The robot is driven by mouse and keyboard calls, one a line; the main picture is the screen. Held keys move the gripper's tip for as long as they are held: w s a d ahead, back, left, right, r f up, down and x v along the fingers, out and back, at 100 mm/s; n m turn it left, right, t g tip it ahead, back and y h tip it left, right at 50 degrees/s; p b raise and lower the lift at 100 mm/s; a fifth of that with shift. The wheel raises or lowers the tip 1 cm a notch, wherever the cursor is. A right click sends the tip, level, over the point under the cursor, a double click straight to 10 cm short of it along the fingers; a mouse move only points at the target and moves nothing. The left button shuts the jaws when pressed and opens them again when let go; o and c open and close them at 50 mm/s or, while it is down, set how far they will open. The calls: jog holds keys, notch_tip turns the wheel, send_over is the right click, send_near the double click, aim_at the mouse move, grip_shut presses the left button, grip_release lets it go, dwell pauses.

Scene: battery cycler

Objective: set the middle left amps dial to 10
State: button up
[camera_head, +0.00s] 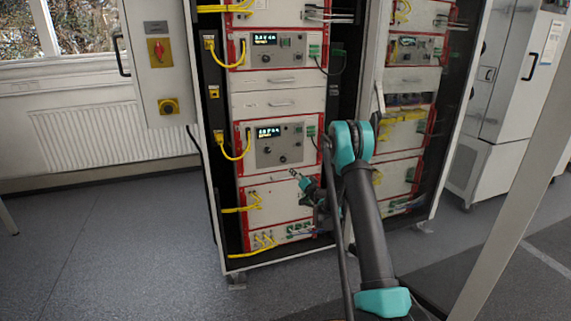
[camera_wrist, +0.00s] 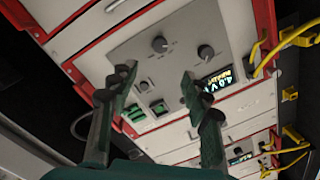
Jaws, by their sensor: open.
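The middle left unit's panel (camera_head: 294,138) has a lit display (camera_head: 268,132) and two dark round dials, an upper one (camera_head: 267,150) and a lower one (camera_head: 282,158). The wrist view shows this panel roughly upside down, with its display (camera_wrist: 218,80), one dial near it (camera_wrist: 206,52) and the other dial (camera_wrist: 160,44) further left. I cannot read which is amps or where the pointers stand. My gripper (camera_wrist: 156,76) is open and empty, with its fingers apart in front of the panel. In the head view my gripper (camera_head: 299,178) is just below this unit, touching no dial that I can see.
Yellow cables (camera_head: 236,158) plug in at the rack's left side. A similar unit (camera_head: 265,42) is above, and a drawer-like panel (camera_head: 280,102) lies between. A second rack column (camera_head: 407,100) stands right. Grey floor (camera_head: 100,240) is clear at left.

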aim_at(284, 160)
jog(key=x, duration=1.4)
jog(key=shift+w, duration=0.1)
grip_shut()
